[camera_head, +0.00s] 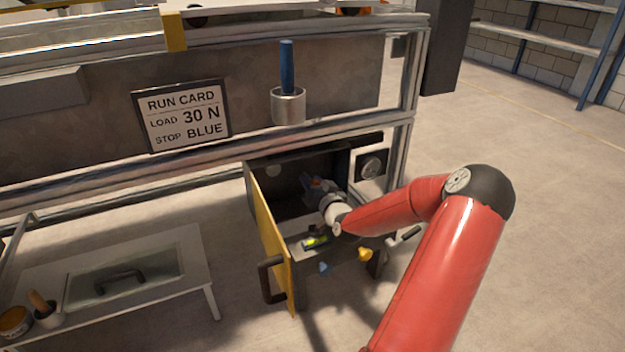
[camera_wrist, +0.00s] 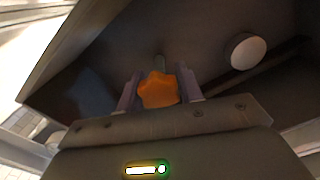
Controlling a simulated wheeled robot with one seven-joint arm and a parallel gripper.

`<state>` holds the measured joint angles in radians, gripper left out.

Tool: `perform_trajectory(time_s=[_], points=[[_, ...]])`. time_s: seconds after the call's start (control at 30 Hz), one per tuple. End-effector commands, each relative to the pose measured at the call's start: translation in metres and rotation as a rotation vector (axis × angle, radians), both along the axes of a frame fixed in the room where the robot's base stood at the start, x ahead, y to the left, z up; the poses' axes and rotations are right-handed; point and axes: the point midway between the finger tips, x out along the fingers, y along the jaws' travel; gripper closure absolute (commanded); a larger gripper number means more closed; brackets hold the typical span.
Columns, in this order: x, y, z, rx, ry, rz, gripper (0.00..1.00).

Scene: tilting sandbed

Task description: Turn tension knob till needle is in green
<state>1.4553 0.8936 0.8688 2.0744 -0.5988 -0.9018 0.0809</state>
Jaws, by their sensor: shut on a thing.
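The orange star-shaped tension knob (camera_wrist: 158,90) sits on a thin shaft in the dark interior of the cabinet. My gripper (camera_wrist: 160,92) has one finger on each side of the knob and is shut on it. In the head view my gripper (camera_head: 318,187) reaches into the open cabinet (camera_head: 290,152), and the knob is hard to make out there.
A pale round disc (camera_wrist: 248,52) is on the inner wall. A run card (camera_head: 183,115) reads load 30 N, stop blue.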

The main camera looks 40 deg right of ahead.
Motion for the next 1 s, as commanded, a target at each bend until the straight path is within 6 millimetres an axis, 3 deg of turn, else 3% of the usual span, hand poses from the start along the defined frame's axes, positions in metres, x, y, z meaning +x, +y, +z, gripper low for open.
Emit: perform_trajectory(time_s=[1.0], points=[[-0.0009, -0.003, -0.0021, 0.943, -0.226, -0.002, 0.87]])
